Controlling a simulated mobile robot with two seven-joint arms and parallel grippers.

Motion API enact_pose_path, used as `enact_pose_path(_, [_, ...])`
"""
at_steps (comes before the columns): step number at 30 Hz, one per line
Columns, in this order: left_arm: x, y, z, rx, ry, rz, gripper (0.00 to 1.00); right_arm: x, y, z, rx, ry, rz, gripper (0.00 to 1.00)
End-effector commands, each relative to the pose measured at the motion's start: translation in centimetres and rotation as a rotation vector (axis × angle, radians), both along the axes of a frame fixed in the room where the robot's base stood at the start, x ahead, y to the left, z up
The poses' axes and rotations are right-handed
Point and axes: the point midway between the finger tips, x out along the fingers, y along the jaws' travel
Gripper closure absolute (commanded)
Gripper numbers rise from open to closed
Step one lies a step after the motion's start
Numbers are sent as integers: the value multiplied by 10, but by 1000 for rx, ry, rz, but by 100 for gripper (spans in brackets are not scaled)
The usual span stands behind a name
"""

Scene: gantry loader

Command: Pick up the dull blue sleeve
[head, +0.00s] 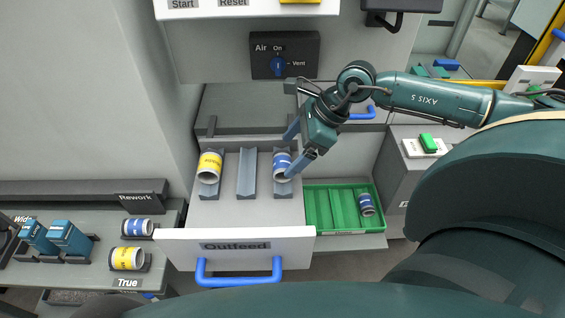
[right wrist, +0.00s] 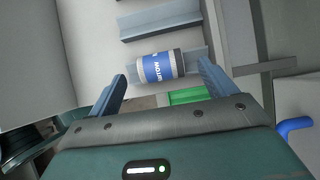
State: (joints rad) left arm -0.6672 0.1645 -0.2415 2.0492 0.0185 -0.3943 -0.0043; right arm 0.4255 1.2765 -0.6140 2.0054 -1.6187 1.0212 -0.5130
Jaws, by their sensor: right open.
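A blue sleeve (head: 282,164) with grey ends and white lettering lies in the right-hand cradle of the pulled-out Outfeed drawer. My right gripper (head: 292,152) is open at this sleeve, one finger on its far side and one on its near side in the head view. In the right wrist view the sleeve (right wrist: 162,67) lies just beyond and between the open fingertips, not gripped. Another blue sleeve (head: 366,204) lies in the green tray, and a third (head: 137,228) lies by the Rework label. I cannot tell which blue is dullest. My left gripper is not in view.
A yellow sleeve (head: 209,167) lies in the drawer's left cradle; the middle cradle (head: 246,173) is empty. The drawer front (head: 237,246) has a blue handle. The green tray (head: 318,208) stands right of the drawer. Another yellow sleeve (head: 127,258) sits at the left bench. The Air panel (head: 285,55) is behind.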

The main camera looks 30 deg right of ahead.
Motion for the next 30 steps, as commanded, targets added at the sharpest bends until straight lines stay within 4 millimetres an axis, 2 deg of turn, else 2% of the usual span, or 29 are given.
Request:
enact_pose_path(3, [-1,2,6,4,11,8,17,5,11,-13,5,3,1,16])
enact_pose_path(7, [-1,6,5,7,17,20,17,10,18,-29,5,0,-1,16])
enact_pose_path(16, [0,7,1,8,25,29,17,12,20,-35,3,-1,-1,16])
enact_pose_path(30, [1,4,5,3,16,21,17,12,19,-35,3,-1,-1,54])
